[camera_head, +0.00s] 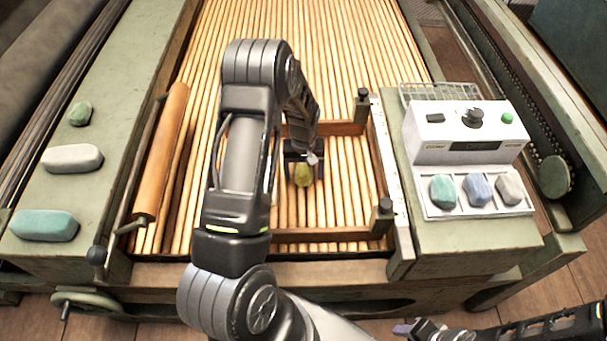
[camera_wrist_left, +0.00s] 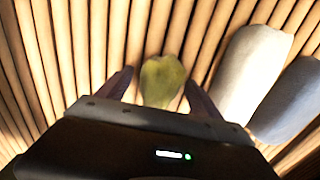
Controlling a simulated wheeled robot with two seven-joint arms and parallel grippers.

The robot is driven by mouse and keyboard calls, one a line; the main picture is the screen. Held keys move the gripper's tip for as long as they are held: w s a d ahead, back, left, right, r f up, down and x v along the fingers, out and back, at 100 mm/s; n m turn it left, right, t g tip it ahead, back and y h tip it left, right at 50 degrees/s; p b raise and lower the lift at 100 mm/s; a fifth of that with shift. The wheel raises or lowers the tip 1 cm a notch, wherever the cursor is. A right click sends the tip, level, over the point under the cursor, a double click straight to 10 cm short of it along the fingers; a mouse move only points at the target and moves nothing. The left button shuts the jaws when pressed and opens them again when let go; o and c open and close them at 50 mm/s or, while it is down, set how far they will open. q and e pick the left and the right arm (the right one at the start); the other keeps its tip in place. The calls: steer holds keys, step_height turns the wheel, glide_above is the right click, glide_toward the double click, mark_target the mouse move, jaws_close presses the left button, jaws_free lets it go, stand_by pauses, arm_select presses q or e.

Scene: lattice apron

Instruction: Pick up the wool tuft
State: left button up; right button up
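A small yellow-green wool tuft (camera_head: 303,175) lies on the wooden slats of the lattice, near the front of the machine. It also shows in the left wrist view (camera_wrist_left: 162,78). My left gripper (camera_head: 303,159) is over the tuft, pointing down. In the wrist view its two fingers stand on either side of the tuft, apart, with narrow gaps showing. My right gripper (camera_head: 408,329) is at the bottom edge of the head view, far from the tuft; its opening is not clear.
White (camera_wrist_left: 250,65) and grey-blue (camera_wrist_left: 292,100) rounded pieces lie right of the tuft in the wrist view. A dark-knobbed frame bar (camera_head: 381,170) stands right of my gripper, beside a white control box (camera_head: 465,135). A wooden roller (camera_head: 165,150) lies left.

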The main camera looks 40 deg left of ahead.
mark_target(304, 170)
arm_select(q)
steer(key=c, duration=1.3)
steer(key=shift+r, duration=0.1)
steer(key=shift+c, duration=0.2)
step_height(304, 170, up, 10)
steer(key=shift+f+p, duration=0.1)
steer(key=shift+p, duration=0.25)
